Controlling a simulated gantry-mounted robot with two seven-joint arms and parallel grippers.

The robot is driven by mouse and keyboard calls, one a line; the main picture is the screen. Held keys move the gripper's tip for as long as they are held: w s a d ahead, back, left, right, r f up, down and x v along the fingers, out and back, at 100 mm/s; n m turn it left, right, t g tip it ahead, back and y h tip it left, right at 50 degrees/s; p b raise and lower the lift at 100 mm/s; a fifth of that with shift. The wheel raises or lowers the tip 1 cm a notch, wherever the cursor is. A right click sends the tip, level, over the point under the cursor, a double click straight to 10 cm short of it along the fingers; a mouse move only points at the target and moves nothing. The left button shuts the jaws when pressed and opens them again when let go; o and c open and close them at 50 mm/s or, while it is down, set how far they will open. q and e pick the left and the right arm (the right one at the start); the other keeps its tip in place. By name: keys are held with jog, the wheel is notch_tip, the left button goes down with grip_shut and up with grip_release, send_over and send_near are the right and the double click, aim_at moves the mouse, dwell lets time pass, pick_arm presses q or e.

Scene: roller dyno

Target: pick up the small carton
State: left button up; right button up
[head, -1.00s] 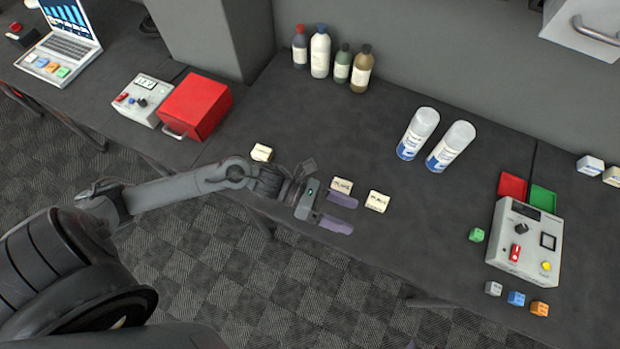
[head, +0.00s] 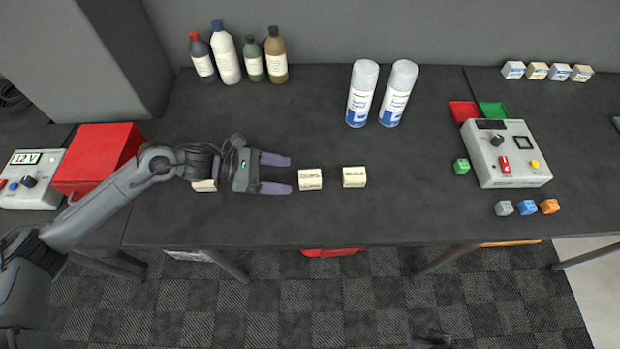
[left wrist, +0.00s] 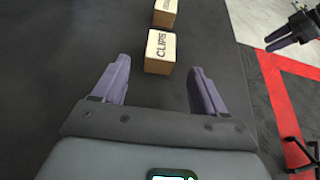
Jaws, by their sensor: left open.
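Several small cream cartons stand in a row on the dark bench. The middle carton (head: 310,180) is just right of my left gripper (head: 289,175); in the left wrist view this carton (left wrist: 160,50) is marked "CLIPS" and lies just ahead of the fingertips. My left gripper is open and empty, pointing right. A second carton (head: 354,177) stands further right; it also shows in the left wrist view (left wrist: 165,12), cut by the top edge. A third carton (head: 204,187) is partly hidden under my left arm. My right gripper (left wrist: 283,35) shows at the upper right of the left wrist view.
Several bottles (head: 228,58) and two spray cans (head: 379,93) stand behind. A grey control box (head: 507,155), red and green trays (head: 464,112) and small cubes are at the right. A red box (head: 97,160) is at the left. The bench's front edge is close to the cartons.

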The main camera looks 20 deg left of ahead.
aim_at(303, 176)
pick_arm(q)
jog(key=shift+x, duration=3.1)
jog(key=shift+c, duration=0.4)
jog(key=c, duration=1)
jog(key=shift+c, duration=0.2)
